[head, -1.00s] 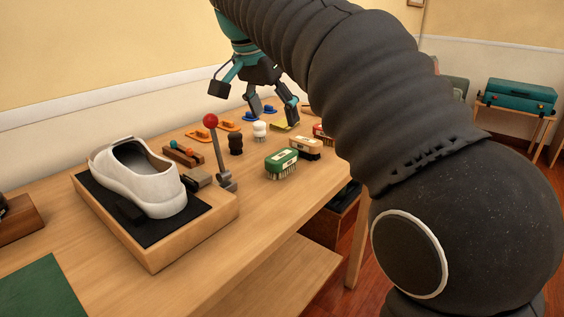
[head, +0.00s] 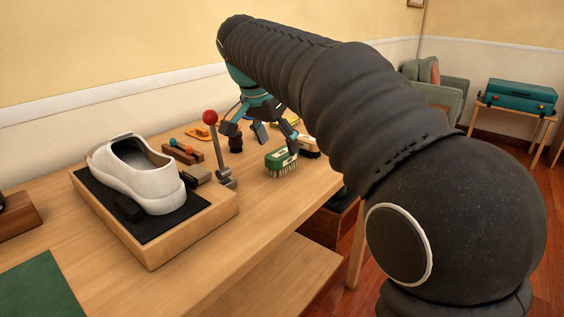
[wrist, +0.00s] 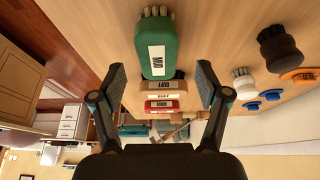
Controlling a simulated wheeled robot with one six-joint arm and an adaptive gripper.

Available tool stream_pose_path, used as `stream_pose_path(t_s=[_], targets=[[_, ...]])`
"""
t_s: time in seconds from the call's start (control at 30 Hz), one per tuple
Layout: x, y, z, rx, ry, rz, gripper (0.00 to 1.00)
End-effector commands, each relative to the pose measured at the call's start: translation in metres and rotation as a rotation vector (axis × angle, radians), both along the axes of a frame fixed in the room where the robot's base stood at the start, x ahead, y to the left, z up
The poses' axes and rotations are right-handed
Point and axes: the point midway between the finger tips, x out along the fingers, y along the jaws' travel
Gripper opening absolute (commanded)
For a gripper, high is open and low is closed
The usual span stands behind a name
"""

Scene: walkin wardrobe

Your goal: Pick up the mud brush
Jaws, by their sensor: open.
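The mud brush (head: 281,163) is a green block with pale bristles, lying on the wooden table near its right edge. In the wrist view the brush (wrist: 157,45) shows a white label reading MUD, its bristles toward the top of the picture. My gripper (head: 276,136) is open and empty, just above and behind the brush in the head view. In the wrist view my gripper (wrist: 160,82) has its fingers spread on either side, with the brush's labelled end close to the line between them. I cannot tell whether they touch it.
A tan BUFF brush (wrist: 165,90) and a red brush (wrist: 162,106) lie close beyond it. A dark round brush (wrist: 278,48) and a white one (wrist: 245,83) stand to one side. A red-knobbed lever (head: 211,118) and a white shoe (head: 135,172) on a stand are left.

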Motion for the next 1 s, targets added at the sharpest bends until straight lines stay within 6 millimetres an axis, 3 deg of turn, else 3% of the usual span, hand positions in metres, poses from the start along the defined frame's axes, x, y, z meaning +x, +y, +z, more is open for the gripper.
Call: stream_pose_path(t_s=[0.27,0.57,0.67,0.83,0.9,1.0], targets=[[0.008,-0.01,-0.035,-0.001,0.002,-0.002,0.75],[0.01,-0.011,-0.039,0.001,0.0,-0.002,0.75],[0.01,-0.011,-0.039,0.001,0.0,-0.002,0.55],[0.01,-0.011,-0.039,0.001,0.0,-0.002,0.12],[0.01,-0.011,-0.039,0.001,0.0,-0.002,0.03],[0.01,-0.011,-0.039,0.001,0.0,-0.002,0.03]])
